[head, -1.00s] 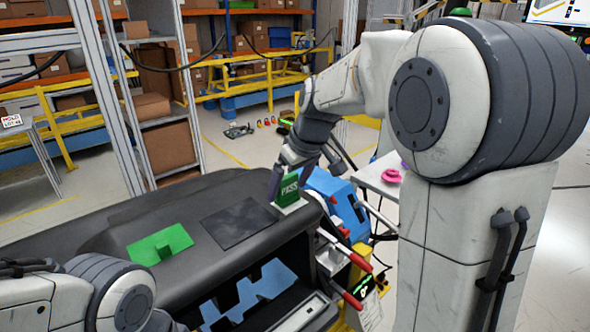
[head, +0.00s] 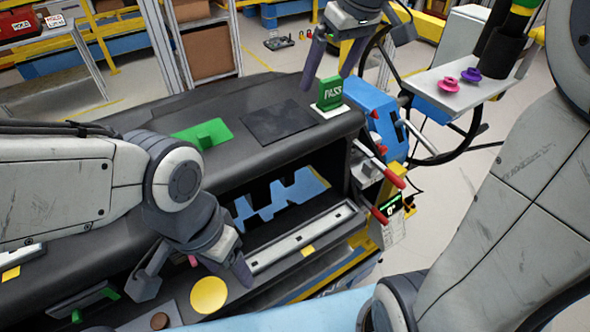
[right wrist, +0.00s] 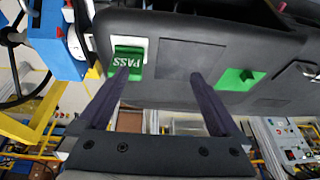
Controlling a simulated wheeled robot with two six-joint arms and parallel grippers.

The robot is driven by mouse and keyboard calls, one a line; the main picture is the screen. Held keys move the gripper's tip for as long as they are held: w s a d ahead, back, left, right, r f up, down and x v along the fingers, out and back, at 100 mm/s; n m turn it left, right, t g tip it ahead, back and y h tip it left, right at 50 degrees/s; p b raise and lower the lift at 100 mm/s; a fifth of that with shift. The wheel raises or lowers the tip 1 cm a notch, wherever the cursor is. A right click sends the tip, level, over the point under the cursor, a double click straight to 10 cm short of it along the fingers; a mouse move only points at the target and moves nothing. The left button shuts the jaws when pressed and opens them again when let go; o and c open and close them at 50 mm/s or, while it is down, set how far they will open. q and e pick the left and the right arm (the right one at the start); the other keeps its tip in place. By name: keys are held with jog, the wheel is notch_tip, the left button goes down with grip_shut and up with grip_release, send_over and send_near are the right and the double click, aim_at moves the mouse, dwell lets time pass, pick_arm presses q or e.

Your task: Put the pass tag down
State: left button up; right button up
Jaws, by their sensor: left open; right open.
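The green pass tag (head: 331,91) stands upright on a small white base (head: 326,111) at the right end of the black dashboard (head: 230,103). It also shows in the right wrist view (right wrist: 127,59) near the dashboard's edge. My right gripper (head: 327,80) is open and empty, its fingers apart above and behind the tag in the head view. In the right wrist view (right wrist: 159,74) one fingertip overlaps the tag's picture; I cannot tell whether they touch. My left gripper (head: 192,284) is open and empty low at the front left, away from the tag.
A dark square patch (head: 278,123) and a green plate with a block (head: 203,134) lie left of the tag. Red-handled levers (head: 391,176) and a blue unit (head: 371,110) stand to its right. A yellow disc (head: 208,295) is near my left gripper.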

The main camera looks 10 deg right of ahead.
jog(key=s+a+f+n+g, duration=0.1)
jog(key=s+a+f+g, duration=0.1)
jog(key=s+a+f, duration=0.7)
jog(key=s+a+f+n+g, duration=0.1)
jog(key=s+a+f, duration=0.2)
jog(key=s+f, duration=0.6)
jog(key=s, duration=0.5)
jog(key=shift+a+n+g+h, duration=0.2)
jog(key=shift+n+g+h, duration=0.1)
jog(key=shift+n+h, duration=0.1)
